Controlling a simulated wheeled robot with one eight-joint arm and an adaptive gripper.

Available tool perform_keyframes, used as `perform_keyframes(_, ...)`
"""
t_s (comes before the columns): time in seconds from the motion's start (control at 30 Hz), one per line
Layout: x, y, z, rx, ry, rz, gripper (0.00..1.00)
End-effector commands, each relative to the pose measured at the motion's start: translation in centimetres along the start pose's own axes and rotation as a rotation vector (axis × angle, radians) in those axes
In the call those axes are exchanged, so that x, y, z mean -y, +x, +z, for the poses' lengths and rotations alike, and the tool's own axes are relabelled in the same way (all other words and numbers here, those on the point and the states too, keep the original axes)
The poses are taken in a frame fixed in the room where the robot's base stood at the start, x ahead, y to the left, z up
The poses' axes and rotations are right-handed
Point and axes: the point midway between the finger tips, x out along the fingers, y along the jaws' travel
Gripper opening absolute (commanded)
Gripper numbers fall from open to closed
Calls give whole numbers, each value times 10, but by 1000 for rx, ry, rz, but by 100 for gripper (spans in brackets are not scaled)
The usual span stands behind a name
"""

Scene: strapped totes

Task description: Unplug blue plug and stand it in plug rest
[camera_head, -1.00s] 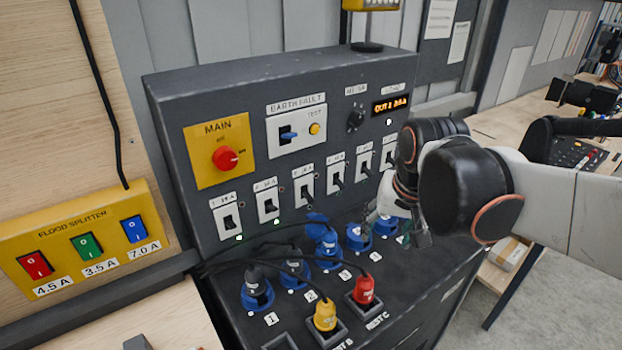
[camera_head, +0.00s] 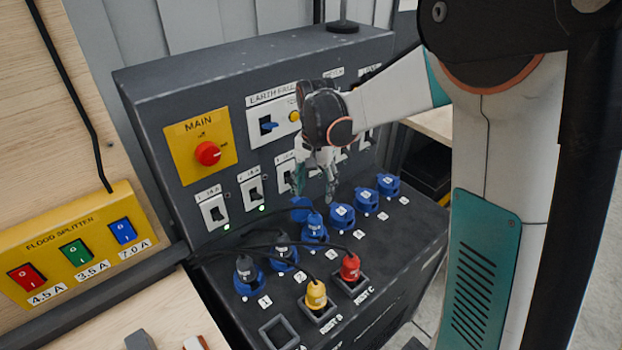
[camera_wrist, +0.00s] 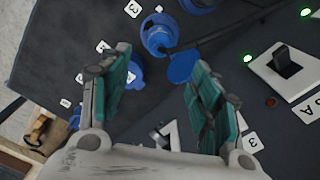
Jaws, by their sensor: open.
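The blue plug (camera_head: 314,222) stands in the third socket from the left on the sloped dark panel; the blue socket and plug also show in the wrist view (camera_wrist: 158,36), partly at the top edge. A blue lid (camera_head: 301,208) stands open behind it, also in the wrist view (camera_wrist: 182,66). My gripper (camera_head: 315,188) is open, with teal fingers pointing down just above and behind the plug; in the wrist view (camera_wrist: 157,70) nothing is between the fingertips. The empty plug rest A (camera_head: 279,333) is at the panel's front left.
Dark plugs fill the first (camera_head: 246,270) and second (camera_head: 283,248) sockets. A yellow plug (camera_head: 316,295) stands in rest B and a red plug (camera_head: 350,268) in rest C. Several lidded blue sockets (camera_head: 342,216) lie to the right. Dark cables cross the panel on the left.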

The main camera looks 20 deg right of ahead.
Motion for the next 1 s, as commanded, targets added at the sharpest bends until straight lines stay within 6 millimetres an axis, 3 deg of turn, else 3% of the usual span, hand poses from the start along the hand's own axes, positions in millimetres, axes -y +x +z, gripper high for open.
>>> perform_keyframes(0.6, 0, 105, 0, -2, -1, 0, 57)
perform_keyframes(0.8, 0, 122, 0, -3, -1, 0, 57)
perform_keyframes(1.0, 0, 125, 0, -3, -1, 0, 57)
